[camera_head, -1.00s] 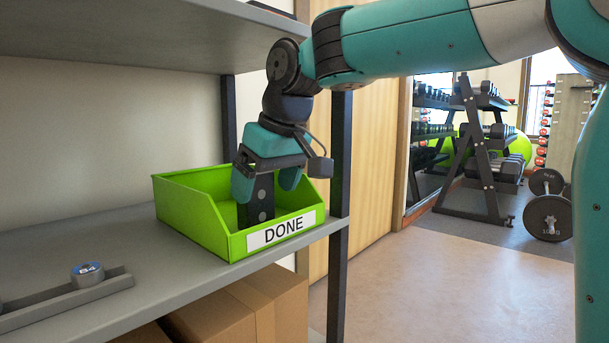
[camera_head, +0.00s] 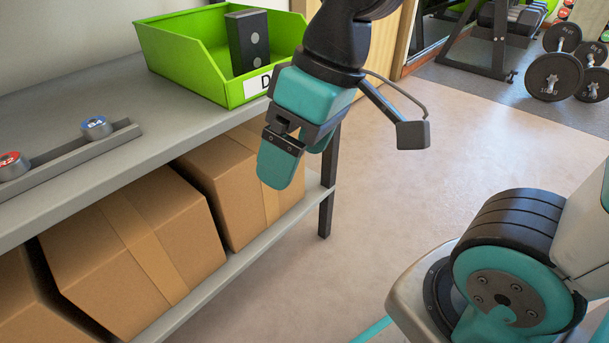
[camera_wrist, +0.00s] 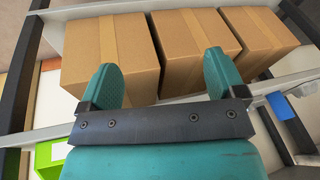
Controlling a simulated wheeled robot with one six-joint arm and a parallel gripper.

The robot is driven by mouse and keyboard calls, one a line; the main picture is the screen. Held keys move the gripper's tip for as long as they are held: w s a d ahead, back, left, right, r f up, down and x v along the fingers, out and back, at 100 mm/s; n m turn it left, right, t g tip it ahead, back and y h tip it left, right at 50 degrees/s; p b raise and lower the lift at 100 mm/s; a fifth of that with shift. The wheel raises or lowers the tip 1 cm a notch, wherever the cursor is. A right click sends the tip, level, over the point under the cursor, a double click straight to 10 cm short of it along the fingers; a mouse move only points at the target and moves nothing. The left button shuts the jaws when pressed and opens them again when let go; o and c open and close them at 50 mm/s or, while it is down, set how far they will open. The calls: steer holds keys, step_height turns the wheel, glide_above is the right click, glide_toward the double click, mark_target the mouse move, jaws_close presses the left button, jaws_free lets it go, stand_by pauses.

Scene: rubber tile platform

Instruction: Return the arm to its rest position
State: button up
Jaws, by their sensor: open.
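My gripper (camera_head: 296,165) is open and empty, in front of the shelf edge and below the green bin. Its two teal fingers (camera_wrist: 163,75) show apart in the wrist view with nothing between them. The green bin (camera_head: 175,62) with a partly hidden label stands on the shelf top at the upper middle of the head view. A dark block (camera_head: 247,42) with round grey spots stands upright inside the bin.
The grey shelf (camera_head: 80,187) holds a rail (camera_head: 85,150) with a blue-topped piece (camera_head: 96,127) and a red-topped piece (camera_head: 11,165). Cardboard boxes (camera_head: 140,250) fill the lower shelf. Dumbbells (camera_head: 553,76) lie at the far right. The floor (camera_head: 450,140) between is clear.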

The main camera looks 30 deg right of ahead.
steer(key=shift+n+g+y, duration=0.3)
steer(key=shift+g, duration=0.3)
steer(key=s, duration=0.1)
steer(key=s+a+f, duration=0.1)
steer(key=s, duration=0.1)
steer(key=s+a+f, duration=0.1)
steer(key=shift+s+f, duration=0.25)
step_height(320, 180, up, 58)
steer(key=p, duration=5.8)
steer(key=shift+r, duration=0.25)
